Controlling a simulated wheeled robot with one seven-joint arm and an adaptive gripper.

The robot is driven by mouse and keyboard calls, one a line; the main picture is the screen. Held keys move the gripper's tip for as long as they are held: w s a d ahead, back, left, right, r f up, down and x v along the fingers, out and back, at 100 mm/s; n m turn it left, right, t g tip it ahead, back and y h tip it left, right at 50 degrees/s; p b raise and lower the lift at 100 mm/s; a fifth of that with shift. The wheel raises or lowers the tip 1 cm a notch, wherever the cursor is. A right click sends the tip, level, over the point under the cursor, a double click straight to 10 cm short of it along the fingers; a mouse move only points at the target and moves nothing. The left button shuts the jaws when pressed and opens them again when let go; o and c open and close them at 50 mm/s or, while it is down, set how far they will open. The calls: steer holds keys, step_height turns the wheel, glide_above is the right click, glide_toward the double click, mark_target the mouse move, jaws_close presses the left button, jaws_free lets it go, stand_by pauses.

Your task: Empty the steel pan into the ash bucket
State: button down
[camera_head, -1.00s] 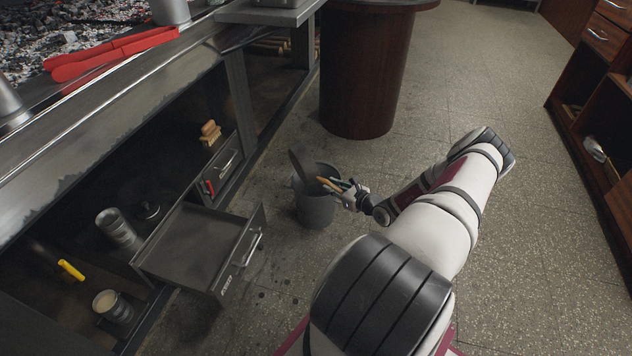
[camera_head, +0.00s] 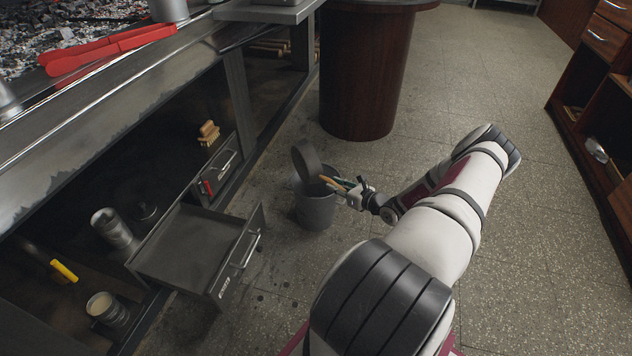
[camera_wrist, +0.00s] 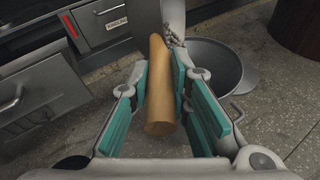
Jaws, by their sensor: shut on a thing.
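The steel pan (camera_head: 307,160) is tipped steeply on its side above the ash bucket (camera_head: 317,212), a grey pail on the floor. My gripper (camera_head: 347,190) is shut on the pan's wooden handle, at the bucket's right side. In the wrist view, the teal pads of my gripper (camera_wrist: 163,92) stand on both sides of the tan handle (camera_wrist: 160,118). The bucket (camera_wrist: 222,70) shows just beyond, to the right of the handle. A small patch of grey, lumpy bits (camera_wrist: 173,36) shows between the pan's edge and the bucket. How much is left in the pan is hidden.
An open drawer (camera_head: 190,245) juts out left of the bucket. Red tongs (camera_head: 105,50) lie by the grill's ash bed. A brush (camera_head: 208,132) and cans (camera_head: 108,308) stand on the lower shelf. A round dark-red pedestal (camera_head: 362,80) stands behind. The floor at right is clear.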

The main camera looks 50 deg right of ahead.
steer(key=shift+s+d+f+m+t+y+b, duration=0.15)
steer(key=shift+d+m+b, duration=0.25)
steer(key=shift+b, duration=0.45)
steer(key=shift+s+d+r+m+t+y+b, duration=0.15)
steer(key=shift+d+m+t+y+b, duration=0.2)
steer(key=shift+b, duration=0.45)
steer(key=shift+s+d+f+m+t+b, duration=0.25)
steer(key=shift+d+m+b, duration=0.25)
steer(key=shift+b, duration=0.55)
steer(key=shift+s+d+f+m+t+b, duration=0.2)
steer(key=shift+d+m+b, duration=0.25)
steer(key=shift+b, duration=0.55)
